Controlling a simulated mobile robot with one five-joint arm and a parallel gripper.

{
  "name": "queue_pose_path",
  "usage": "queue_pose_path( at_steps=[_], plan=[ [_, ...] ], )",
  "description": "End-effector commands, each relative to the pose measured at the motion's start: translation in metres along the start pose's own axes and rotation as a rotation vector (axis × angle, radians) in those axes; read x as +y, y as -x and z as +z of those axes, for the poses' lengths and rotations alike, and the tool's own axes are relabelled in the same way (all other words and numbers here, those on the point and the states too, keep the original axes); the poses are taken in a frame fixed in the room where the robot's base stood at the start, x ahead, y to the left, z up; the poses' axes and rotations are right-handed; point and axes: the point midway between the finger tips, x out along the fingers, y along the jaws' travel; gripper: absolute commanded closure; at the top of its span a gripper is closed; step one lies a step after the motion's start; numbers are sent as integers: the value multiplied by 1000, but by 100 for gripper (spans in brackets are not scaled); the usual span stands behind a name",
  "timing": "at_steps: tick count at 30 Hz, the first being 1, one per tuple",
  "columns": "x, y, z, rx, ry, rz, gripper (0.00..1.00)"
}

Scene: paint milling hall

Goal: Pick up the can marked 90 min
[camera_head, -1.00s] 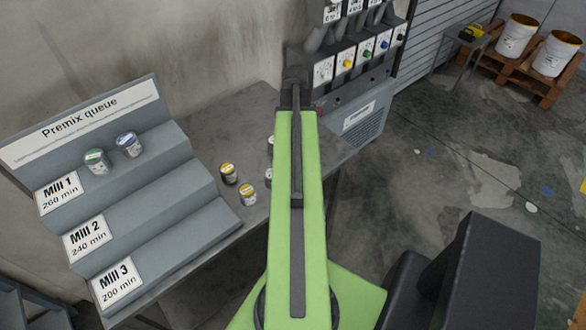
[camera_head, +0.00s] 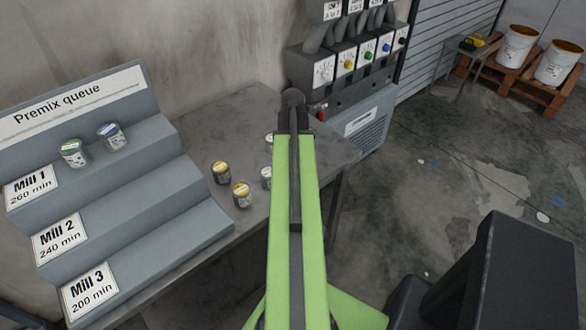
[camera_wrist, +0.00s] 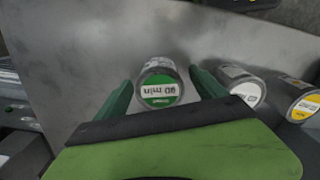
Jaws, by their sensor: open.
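In the wrist view a can with a green and white end (camera_wrist: 160,86) has an upside-down label that looks like "90 min", though the first digit is hard to read. My gripper (camera_wrist: 159,78) is open, with one green finger on each side of this can. I cannot tell whether either finger touches it. In the head view my arm covers the gripper and this can.
A white-lidded can (camera_wrist: 245,92) lies close to the right finger, with a yellow-lidded can (camera_wrist: 299,103) beyond. Yellow-lidded cans (camera_head: 242,194) stand on the table (camera_head: 225,115). The stepped Premix queue rack (camera_head: 140,190) holds green (camera_head: 72,153) and blue (camera_head: 111,137) cans on top.

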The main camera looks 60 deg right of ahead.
Motion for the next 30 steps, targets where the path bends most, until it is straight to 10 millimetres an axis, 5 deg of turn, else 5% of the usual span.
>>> queue_pose_path(
  at_steps=[4,21,30],
  plan=[
    [0,2,0,0,0,0,19],
    [0,2,1,0,-1,0,94],
    [0,5,0,0,-1,0,95]
  ],
)
